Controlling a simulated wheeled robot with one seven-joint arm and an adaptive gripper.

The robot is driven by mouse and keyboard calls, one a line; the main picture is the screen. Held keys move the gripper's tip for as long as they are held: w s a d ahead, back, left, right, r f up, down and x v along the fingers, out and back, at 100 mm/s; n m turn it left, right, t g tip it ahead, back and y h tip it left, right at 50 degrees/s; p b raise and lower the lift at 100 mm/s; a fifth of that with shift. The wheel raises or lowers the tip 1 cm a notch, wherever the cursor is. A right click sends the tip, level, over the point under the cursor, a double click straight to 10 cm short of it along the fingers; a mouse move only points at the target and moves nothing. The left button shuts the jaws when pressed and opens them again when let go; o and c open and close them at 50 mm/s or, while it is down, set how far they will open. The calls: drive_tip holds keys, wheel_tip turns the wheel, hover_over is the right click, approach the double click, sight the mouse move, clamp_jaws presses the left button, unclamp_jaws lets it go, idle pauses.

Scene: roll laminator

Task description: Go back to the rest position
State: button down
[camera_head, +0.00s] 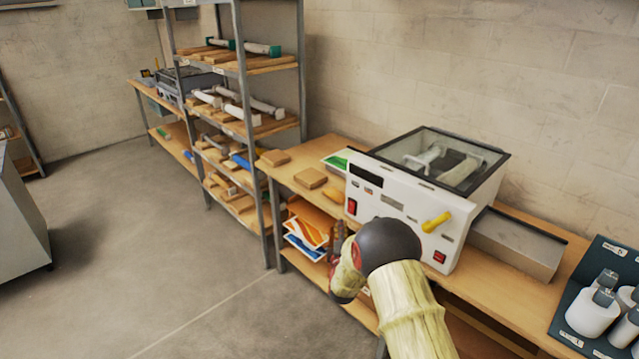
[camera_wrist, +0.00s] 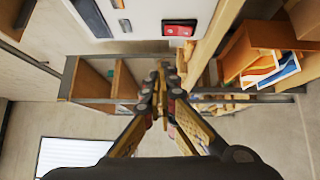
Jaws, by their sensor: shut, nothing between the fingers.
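My gripper (camera_wrist: 163,80) is shut and empty in the wrist view, its fingertips together. In the head view my gripper (camera_head: 338,245) is partly hidden behind my dark wrist joint, in front of the bench's front edge. The white roll laminator (camera_head: 390,206) stands on the wooden bench (camera_head: 515,293) beyond my arm. It has a glass top, a yellow handle (camera_head: 436,222) and red switches. In the wrist view a red switch (camera_wrist: 180,28) on its front shows above the fingers. My gripper appears apart from the laminator.
A metal shelf rack (camera_head: 243,95) with rolls and wooden blocks stands left of the bench. Printed sheets (camera_head: 305,233) lie on the bench's lower shelf. A dark tray (camera_head: 570,318) with white containers is at the right. A grey cabinet (camera_head: 20,225) stands far left. The floor between is clear.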

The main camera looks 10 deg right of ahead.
drive_tip(key=s+a+f+m+g+y, duration=0.1)
drive_tip(key=s+f+m+g, duration=0.15)
drive_tip(key=f, duration=0.45)
drive_tip(key=s+a+f+m+g+y, duration=0.1)
drive_tip(key=s+f+m+g, duration=0.15)
drive_tip(key=f, duration=0.45)
drive_tip(key=s+a+m+g+y, duration=0.15)
drive_tip(key=s+m+g, duration=0.35)
drive_tip(key=s, duration=0.5)
drive_tip(key=s+d+r+m+g, duration=0.1)
drive_tip(key=s+d+r+m, duration=0.1)
drive_tip(key=s+r, duration=1.5)
drive_tip(key=s+d+r+m+g, duration=0.1)
drive_tip(key=s+r+m, duration=0.3)
drive_tip(key=s+r, duration=1.3)
drive_tip(key=s, duration=0.8)
drive_tip(key=shift+s+d+r+m+g+h, duration=0.25)
drive_tip(key=shift+d+m+g+h, duration=0.05)
drive_tip(key=shift+d+h, duration=0.1)
